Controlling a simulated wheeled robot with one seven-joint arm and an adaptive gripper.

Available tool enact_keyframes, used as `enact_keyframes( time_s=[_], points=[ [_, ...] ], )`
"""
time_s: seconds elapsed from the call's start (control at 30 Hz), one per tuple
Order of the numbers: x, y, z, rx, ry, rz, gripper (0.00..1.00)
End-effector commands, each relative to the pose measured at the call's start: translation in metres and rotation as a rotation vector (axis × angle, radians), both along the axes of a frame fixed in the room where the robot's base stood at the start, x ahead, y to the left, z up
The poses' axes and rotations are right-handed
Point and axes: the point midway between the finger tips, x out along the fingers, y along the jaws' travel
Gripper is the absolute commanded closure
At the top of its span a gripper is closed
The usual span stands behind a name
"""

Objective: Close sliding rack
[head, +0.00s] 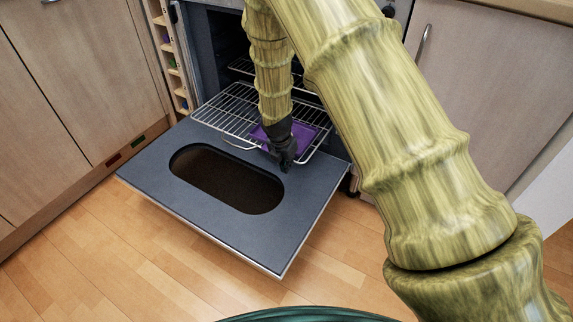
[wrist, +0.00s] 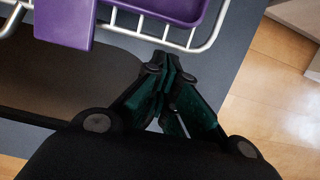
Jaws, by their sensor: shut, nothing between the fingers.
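The sliding wire rack (head: 228,110) is pulled part of the way out of the oven, above the lowered oven door (head: 240,232). A purple tray (head: 303,134) sits on the rack; it also shows in the wrist view (wrist: 64,22). My gripper (head: 285,165) is shut and empty, pointing down at the rack's front edge over the door. In the wrist view the fingertips (wrist: 170,68) are together, just outside the rack's front bar (wrist: 150,38). I cannot tell whether they touch it. My arm hides part of the rack and the oven opening.
A second wire rack (head: 242,67) is deeper in the oven. Wooden cabinets (head: 75,75) stand to the left and more (head: 480,85) to the right. A narrow bottle shelf (head: 172,60) is beside the oven. The wooden floor (head: 110,245) in front is clear.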

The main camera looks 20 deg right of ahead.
Motion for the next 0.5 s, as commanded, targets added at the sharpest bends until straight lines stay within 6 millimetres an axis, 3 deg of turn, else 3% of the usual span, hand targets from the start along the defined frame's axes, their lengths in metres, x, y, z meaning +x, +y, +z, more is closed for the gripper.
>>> enact_keyframes(
  time_s=[0.27,0.5],
  points=[
    [0.009,-0.011,0.003,0.001,0.0,-0.003,1.0],
    [0.04,-0.047,0.006,0.002,0.0,-0.005,1.0]
  ],
)
